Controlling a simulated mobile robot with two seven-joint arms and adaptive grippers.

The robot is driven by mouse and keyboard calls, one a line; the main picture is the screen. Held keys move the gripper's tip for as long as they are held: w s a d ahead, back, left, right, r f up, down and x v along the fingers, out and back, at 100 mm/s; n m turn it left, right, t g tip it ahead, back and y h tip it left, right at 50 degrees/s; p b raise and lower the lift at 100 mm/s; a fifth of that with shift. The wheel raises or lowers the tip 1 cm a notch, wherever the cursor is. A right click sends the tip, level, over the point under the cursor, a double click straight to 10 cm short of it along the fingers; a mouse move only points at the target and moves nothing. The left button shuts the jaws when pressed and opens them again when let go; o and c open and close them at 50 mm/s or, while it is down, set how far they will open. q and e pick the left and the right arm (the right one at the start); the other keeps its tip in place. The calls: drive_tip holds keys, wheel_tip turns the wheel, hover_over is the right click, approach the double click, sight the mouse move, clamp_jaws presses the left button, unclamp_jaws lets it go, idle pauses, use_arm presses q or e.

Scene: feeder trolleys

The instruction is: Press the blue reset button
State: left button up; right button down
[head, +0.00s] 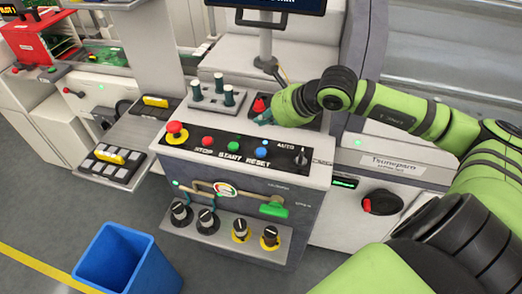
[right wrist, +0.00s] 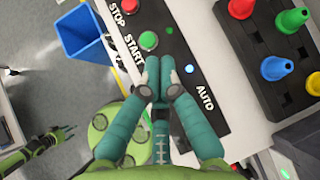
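The blue reset button (head: 261,152) is on the black panel (head: 228,148) of the console, right of the green start button (head: 234,146) and red stop button (head: 207,141). My right gripper (head: 262,119) is above and behind the panel in the head view, clear of the blue button there. In the right wrist view its teal fingers (right wrist: 160,68) are drawn together and empty over the panel. They seem to hide the blue button; a small blue lamp (right wrist: 189,69) shows beside them. A lime arm end, apparently my left gripper (right wrist: 58,135), is small at the left.
A red emergency stop (head: 177,129) stands at the panel's left. Coloured cones stand in a dark rack (right wrist: 262,55) beside the panel. A monitor post (head: 265,45) rises behind. A blue bin (head: 128,262) is on the floor. The space over the panel's front is clear.

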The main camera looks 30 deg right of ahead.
sight(264, 152)
wheel_tip(264, 152, down, 7)
drive_tip(key=b, duration=0.3)
drive_tip(key=shift+f, duration=0.1)
drive_tip(key=shift+f+b, duration=0.45)
drive_tip(key=shift+b, duration=0.3)
idle(0.7)
drive_tip(key=shift+f+b, duration=0.45)
drive_tip(key=shift+b, duration=0.35)
drive_tip(key=shift+f+b, duration=0.45)
drive_tip(key=shift+b, duration=0.2)
idle(0.4)
drive_tip(key=shift+r, duration=0.9)
drive_tip(key=shift+r, duration=0.1)
